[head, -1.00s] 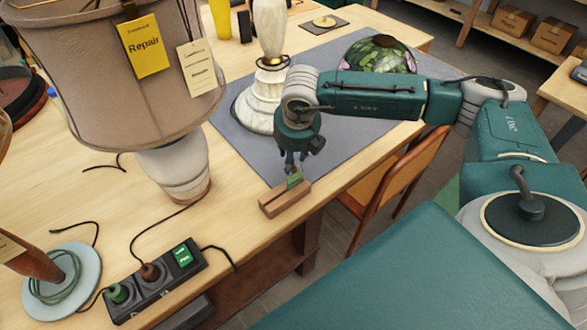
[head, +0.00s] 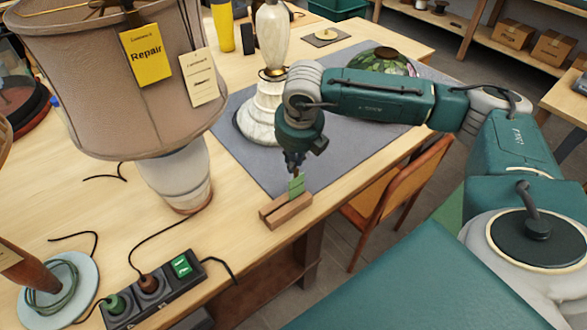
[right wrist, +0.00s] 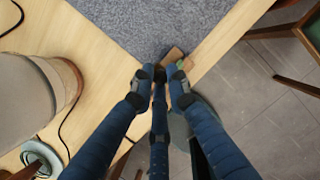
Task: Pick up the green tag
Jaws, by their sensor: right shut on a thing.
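The green tag (head: 297,186) stands upright at a wooden block holder (head: 284,211) near the table's front edge. My right gripper (head: 295,168) points down above the block and is shut on the top of the tag. The tag's lower end is close to the block; I cannot tell whether it is clear of it. In the right wrist view the fingertips (right wrist: 160,76) are close together, with a bit of the tag (right wrist: 184,62) and the block (right wrist: 173,54) showing just beyond them. My left gripper is not in view.
A large shaded lamp (head: 110,80) with tags stands at the left. A white lamp base (head: 262,110) and a stained-glass shade (head: 383,62) stand on the grey mat (head: 235,150). A power strip (head: 155,290) with cords lies at front left. A chair (head: 400,190) stands beside the table.

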